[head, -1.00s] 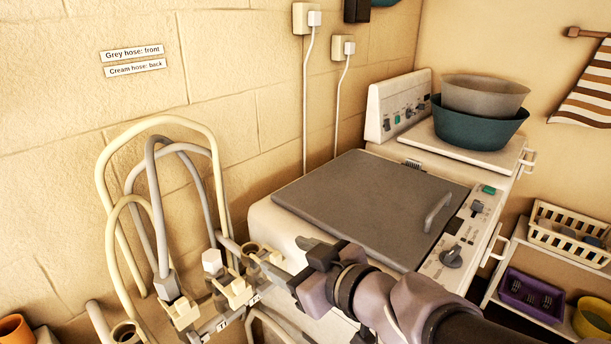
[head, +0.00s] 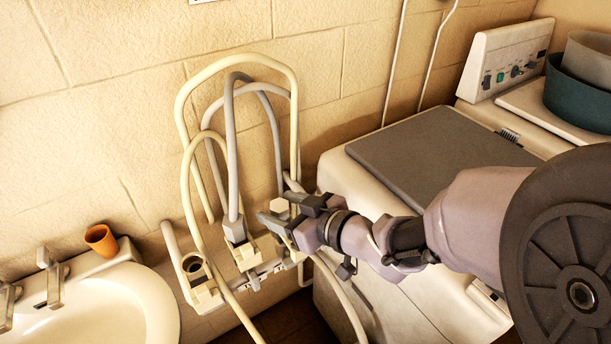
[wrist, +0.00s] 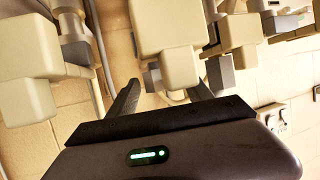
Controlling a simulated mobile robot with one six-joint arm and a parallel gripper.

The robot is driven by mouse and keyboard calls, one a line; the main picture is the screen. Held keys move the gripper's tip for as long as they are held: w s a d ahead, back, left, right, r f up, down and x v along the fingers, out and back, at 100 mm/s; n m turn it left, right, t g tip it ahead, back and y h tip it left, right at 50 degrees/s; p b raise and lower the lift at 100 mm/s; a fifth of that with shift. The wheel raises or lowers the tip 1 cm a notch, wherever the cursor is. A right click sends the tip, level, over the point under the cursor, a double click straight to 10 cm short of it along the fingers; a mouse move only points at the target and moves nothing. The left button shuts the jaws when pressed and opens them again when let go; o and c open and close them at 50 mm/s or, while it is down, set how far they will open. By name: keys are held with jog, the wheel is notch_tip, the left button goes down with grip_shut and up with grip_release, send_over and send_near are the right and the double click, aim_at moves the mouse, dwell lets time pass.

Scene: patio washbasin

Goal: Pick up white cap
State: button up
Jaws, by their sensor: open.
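The white cap (head: 279,207) is a small pale block at the hose fittings in the head view. My gripper (head: 273,209) is open there, its two dark fingers pointing left. The cap shows between or just behind the fingertips. I cannot tell whether they touch it, and the gripper hides part of it. In the wrist view my gripper (wrist: 165,86) has its fingers spread. A large cream block (wrist: 168,25) lies beyond them; I cannot pick out the cap surely there.
Cream and grey hoses (head: 231,150) loop up left of my gripper. An open cream fitting (head: 192,265) stands further left. A washbasin (head: 110,310) and an orange cup (head: 100,240) are at the left. The washing machine (head: 440,150) is close on the right.

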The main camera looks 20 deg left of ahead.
aim_at(272, 204)
jog(key=x, duration=0.3)
jog(key=shift+w+a+f+b, duration=0.15)
jog(key=shift+a+b, duration=0.15)
jog(key=shift+b, duration=0.1)
jog(key=shift+d, duration=0.1)
jog(key=shift+c, duration=0.2)
grip_shut()
